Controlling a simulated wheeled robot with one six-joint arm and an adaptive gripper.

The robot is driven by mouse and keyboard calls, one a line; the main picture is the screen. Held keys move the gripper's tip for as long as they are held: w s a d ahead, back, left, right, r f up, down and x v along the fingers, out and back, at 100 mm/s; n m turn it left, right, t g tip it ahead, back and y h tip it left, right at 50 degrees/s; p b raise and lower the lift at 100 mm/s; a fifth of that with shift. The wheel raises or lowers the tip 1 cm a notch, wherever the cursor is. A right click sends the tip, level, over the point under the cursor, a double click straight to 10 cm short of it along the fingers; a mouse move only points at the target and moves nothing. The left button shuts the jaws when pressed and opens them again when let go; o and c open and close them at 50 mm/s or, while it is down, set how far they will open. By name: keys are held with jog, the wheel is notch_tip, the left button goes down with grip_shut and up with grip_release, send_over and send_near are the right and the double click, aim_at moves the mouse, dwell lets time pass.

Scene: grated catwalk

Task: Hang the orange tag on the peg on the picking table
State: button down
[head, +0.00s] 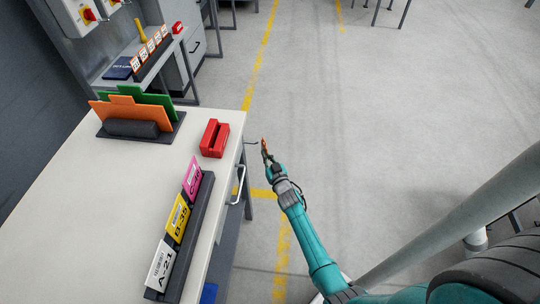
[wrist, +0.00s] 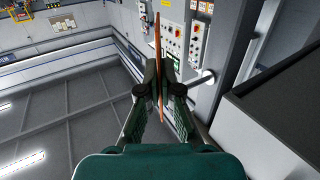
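The orange tag (wrist: 157,60) shows as a thin upright strip, edge-on, between the fingers of my gripper (wrist: 160,82) in the wrist view. In the head view my gripper (head: 267,157) is just off the right edge of the picking table (head: 95,210), shut on the tag (head: 264,145). A thin dark peg (head: 251,142) juts from the table's edge, left of the gripper and close to it. I cannot tell from this angle whether tag and peg touch. The tag's hole is not visible. A pale rod (wrist: 203,77) shows right of the fingers in the wrist view; I cannot tell if it is the peg.
On the table are a red slotted block (head: 214,138), a dark rack (head: 190,240) with pink, yellow and white tags, and a holder (head: 140,130) with orange and green boards. A drawer handle (head: 239,185) sticks out below the edge. The floor to the right is clear.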

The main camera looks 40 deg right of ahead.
jog(key=shift+w+a+f, duration=0.2)
jog(key=shift+w+a, duration=0.35)
jog(key=shift+w, duration=0.2)
jog(key=shift+w+a+f, duration=0.15)
jog(key=shift+w+a, duration=0.45)
jog(key=shift+w, duration=0.15)
jog(key=shift+w+a+f, duration=0.2)
jog(key=shift+w+a, duration=0.35)
jog(key=shift+w, duration=0.2)
jog(key=c, duration=1.2)
grip_release()
jog(key=shift+c, duration=0.2)
jog(key=shift+s+f, duration=0.1)
jog(key=v, duration=1.2)
jog(key=shift+a, duration=0.1)
